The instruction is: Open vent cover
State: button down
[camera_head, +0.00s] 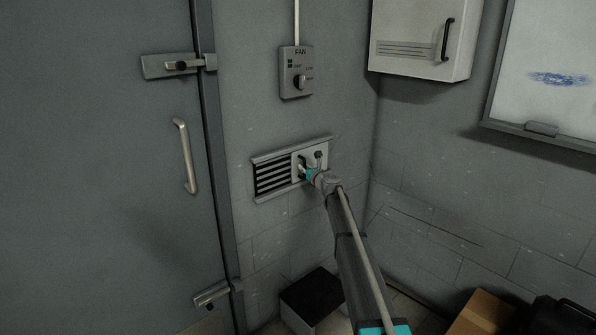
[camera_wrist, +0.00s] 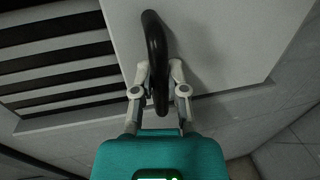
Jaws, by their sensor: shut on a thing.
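The vent (camera_head: 272,178) is set low in the wall, with dark horizontal slats showing on its left part. The pale flat vent cover (camera_head: 309,154) lies over its right part; in the wrist view the cover (camera_wrist: 228,45) fills the upper right beside the slats (camera_wrist: 55,65). A black curved handle (camera_wrist: 154,35) stands out from the cover near its left edge. My gripper (camera_wrist: 160,78) is shut on the lower part of this handle, one finger on each side. In the head view my gripper (camera_head: 306,173) is at the cover, and my wrist hides part of it.
A fan switch box (camera_head: 296,73) is on the wall above the vent. A grey door (camera_head: 150,190) with a handle and latches is at left. A white cabinet (camera_head: 412,35) and a whiteboard (camera_head: 545,65) hang at right. A dark-topped box (camera_head: 312,297) and a cardboard box (camera_head: 485,313) stand below.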

jog(key=shift+d, duration=0.3)
jog(key=c, duration=0.7)
grip_release()
jog(key=shift+o, duration=0.3)
jog(key=shift+a, duration=0.1)
jog(key=shift+s, duration=0.1)
jog(key=v, duration=1.1)
jog(key=shift+s+d, duration=0.25)
jog(key=shift+s, duration=0.1)
